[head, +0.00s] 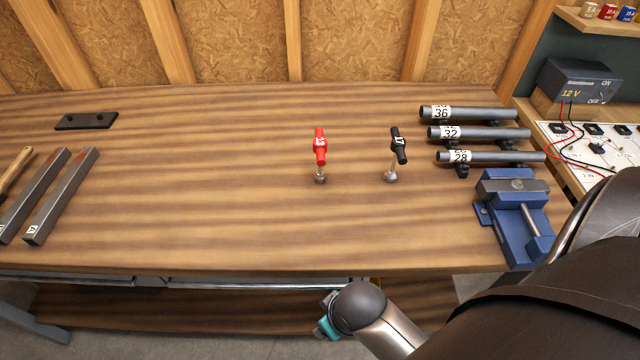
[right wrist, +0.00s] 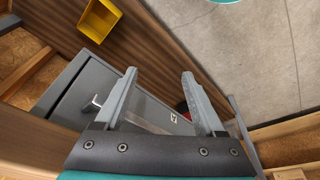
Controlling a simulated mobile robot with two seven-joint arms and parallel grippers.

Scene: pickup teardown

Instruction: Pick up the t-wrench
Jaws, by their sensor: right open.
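Two T-handled wrenches stand upright on the wooden workbench (head: 240,215) in the head view. One t-wrench (head: 320,146) has a red handle with a white number label, and the other t-wrench (head: 398,146) has a black handle and stands to its right. My right arm comes in from the lower right, with its wrist below the bench's front edge. My right gripper (right wrist: 159,74) is open and empty in the right wrist view, apart from both wrenches. In the head view its fingers are hidden, and only a teal part shows. My left gripper is not in view.
Several labelled pipes (head: 475,113) lie on supports at the right, behind a blue vise (head: 520,215). Two metal bars (head: 60,195) and a black plate (head: 86,121) are at the left. The bench's middle is clear. A grey cabinet (right wrist: 85,95) and yellow bin (right wrist: 97,20) show below.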

